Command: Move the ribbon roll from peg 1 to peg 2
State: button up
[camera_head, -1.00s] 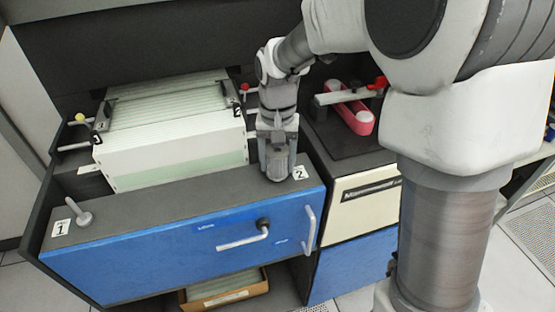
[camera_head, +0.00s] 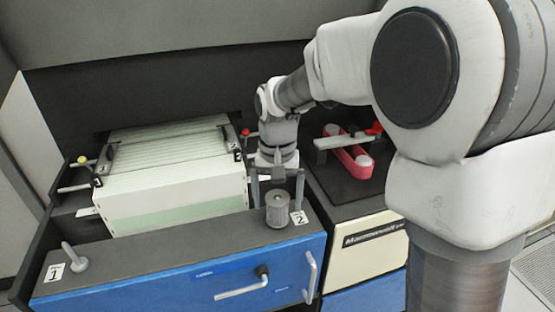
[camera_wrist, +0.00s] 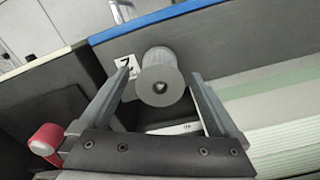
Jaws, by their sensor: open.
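The grey ribbon roll (camera_head: 278,209) stands upright on the drawer's front ledge beside the label 2 (camera_head: 299,218), where peg 2 is; its lower end hides the peg. In the wrist view the roll (camera_wrist: 160,78) shows end-on with a dark hole in its middle. Peg 1 (camera_head: 74,256) stands bare beside the label 1 (camera_head: 54,272) at the ledge's left end. My gripper (camera_head: 278,188) is open behind and above the roll. In the wrist view my gripper's fingers (camera_wrist: 160,98) are spread to either side of the roll, with gaps on both sides.
The open drawer holds a block of white cards (camera_head: 170,200) left of my gripper. A pink-red loop (camera_head: 352,155) lies on the dark top (camera_head: 372,192) at right. The blue drawer front (camera_head: 160,278) carries a grey handle. The ledge between the pegs is clear.

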aim_at(277, 198)
notch_tip(277, 198, up, 14)
jog(key=p, duration=0.2)
jog(key=s+d+f+t, duration=0.1)
jog(key=s+d+t, duration=0.1)
jog(key=s+d, duration=0.4)
jog(key=s+d+f+n+t, duration=0.1)
jog(key=s+d+t, duration=0.2)
jog(key=s, duration=0.9)
jog(key=d, duration=0.3)
jog(key=shift+s+d+t, duration=0.25)
jog(key=shift+s+t, duration=0.05)
jog(key=shift+s, duration=0.05)
